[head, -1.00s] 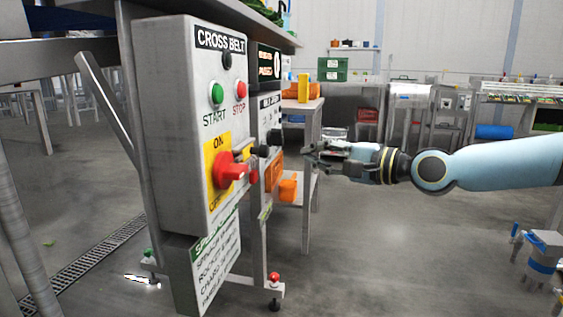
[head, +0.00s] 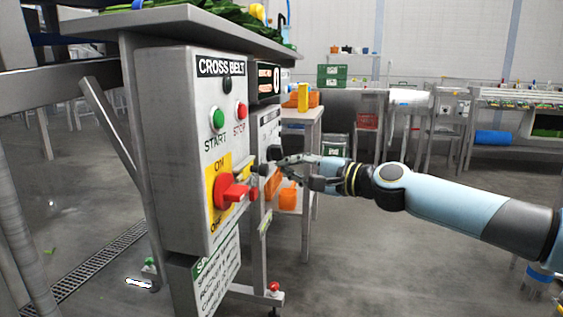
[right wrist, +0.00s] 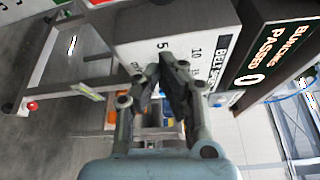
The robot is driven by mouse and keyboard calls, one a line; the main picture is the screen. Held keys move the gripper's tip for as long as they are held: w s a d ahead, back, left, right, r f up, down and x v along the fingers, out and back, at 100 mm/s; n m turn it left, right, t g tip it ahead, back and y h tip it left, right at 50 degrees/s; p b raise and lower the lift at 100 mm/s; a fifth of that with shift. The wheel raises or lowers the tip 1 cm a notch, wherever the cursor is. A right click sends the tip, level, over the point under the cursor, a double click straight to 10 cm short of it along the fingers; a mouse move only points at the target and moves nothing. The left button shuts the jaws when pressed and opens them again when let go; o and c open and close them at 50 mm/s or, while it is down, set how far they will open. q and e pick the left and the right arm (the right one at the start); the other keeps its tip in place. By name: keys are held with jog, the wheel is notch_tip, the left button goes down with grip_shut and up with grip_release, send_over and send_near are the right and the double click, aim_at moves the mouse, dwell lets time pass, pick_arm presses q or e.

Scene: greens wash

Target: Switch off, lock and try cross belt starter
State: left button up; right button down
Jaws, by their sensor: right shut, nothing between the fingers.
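The CROSS BELT starter box (head: 180,150) is a grey cabinet in the head view's left half. Its front carries a green START button (head: 217,119), a red STOP button (head: 241,111) and a red rotary handle (head: 232,192) on a yellow ON/OFF plate (head: 212,180). My right gripper (head: 283,168) is shut and empty, right of the starter front and close to the second panel behind it. In the right wrist view its fingers (right wrist: 165,75) are together in front of a white panel with a belt speed scale (right wrist: 185,40). My left gripper is not in view.
A counter screen reading BUNCHES PASSED (right wrist: 262,62) stands beside the belt speed panel. A steel table top (head: 170,17) with greens overhangs the starter. An orange holder (head: 287,199) hangs behind. The floor (head: 370,260) to the right is clear.

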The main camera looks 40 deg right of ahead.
pick_arm(q)
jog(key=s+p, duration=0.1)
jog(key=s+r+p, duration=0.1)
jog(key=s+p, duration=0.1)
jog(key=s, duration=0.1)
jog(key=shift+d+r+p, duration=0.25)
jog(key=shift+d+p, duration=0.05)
jog(key=shift+p, duration=0.1)
pick_arm(e)
jog(key=a, duration=0.2)
jog(key=s+a, duration=0.1)
jog(key=shift+s+a+r, duration=0.1)
jog(key=shift+a+r, duration=0.15)
jog(key=shift+a, duration=0.15)
